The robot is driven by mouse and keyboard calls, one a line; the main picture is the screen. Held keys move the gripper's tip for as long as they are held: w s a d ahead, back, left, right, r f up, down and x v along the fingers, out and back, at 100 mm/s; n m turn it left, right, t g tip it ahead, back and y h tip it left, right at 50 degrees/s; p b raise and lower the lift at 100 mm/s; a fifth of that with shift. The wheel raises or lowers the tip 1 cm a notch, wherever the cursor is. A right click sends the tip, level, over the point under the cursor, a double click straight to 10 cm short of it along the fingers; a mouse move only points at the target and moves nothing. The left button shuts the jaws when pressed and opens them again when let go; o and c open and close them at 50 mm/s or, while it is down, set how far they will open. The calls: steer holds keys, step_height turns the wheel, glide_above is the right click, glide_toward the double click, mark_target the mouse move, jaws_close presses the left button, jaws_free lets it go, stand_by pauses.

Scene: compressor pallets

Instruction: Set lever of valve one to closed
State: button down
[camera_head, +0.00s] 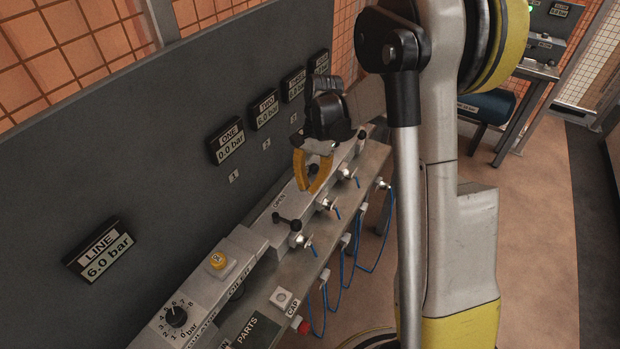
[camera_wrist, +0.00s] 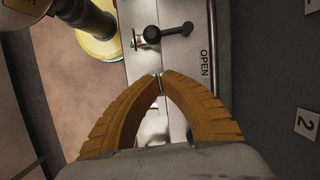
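The lever of valve one (camera_head: 288,221) is a black bar with rounded ends on the grey rail, close to an OPEN label (camera_head: 279,200). It also shows in the wrist view (camera_wrist: 168,32), lying crosswise to the rail beside the label (camera_wrist: 204,63). My gripper (camera_head: 305,188) has orange fingers and is over the rail, just past this lever toward valve two. In the wrist view the fingertips (camera_wrist: 160,75) meet with nothing between them, below the lever in the picture and apart from it. Gauge ONE (camera_head: 229,143) reads 0.0 bar.
Gauges LINE (camera_head: 97,252) and TWO (camera_head: 264,109) read 6.0 bar on the dark panel. Blue hoses (camera_head: 345,270) hang at the front. A plate marked 2 (camera_wrist: 307,122) is right of my gripper.

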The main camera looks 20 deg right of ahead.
mark_target(287, 222)
steer(key=s+a+f, duration=0.1)
steer(key=a+f+b, duration=0.1)
steer(key=f, duration=0.1)
steer(key=s+a+f+b, duration=0.1)
steer(key=f, duration=0.1)
steer(key=shift+s+a+f, duration=0.1)
steer(key=shift+s+a, duration=0.05)
steer(key=shift+s, duration=0.2)
steer(key=shift+s+a, duration=0.3)
steer(key=shift+a, duration=0.05)
steer(key=shift+s+a+f+m+b, duration=0.15)
steer(key=shift+s+a+m+b, duration=0.25)
steer(key=shift+s+m, duration=0.2)
steer(key=shift+w, duration=0.1)
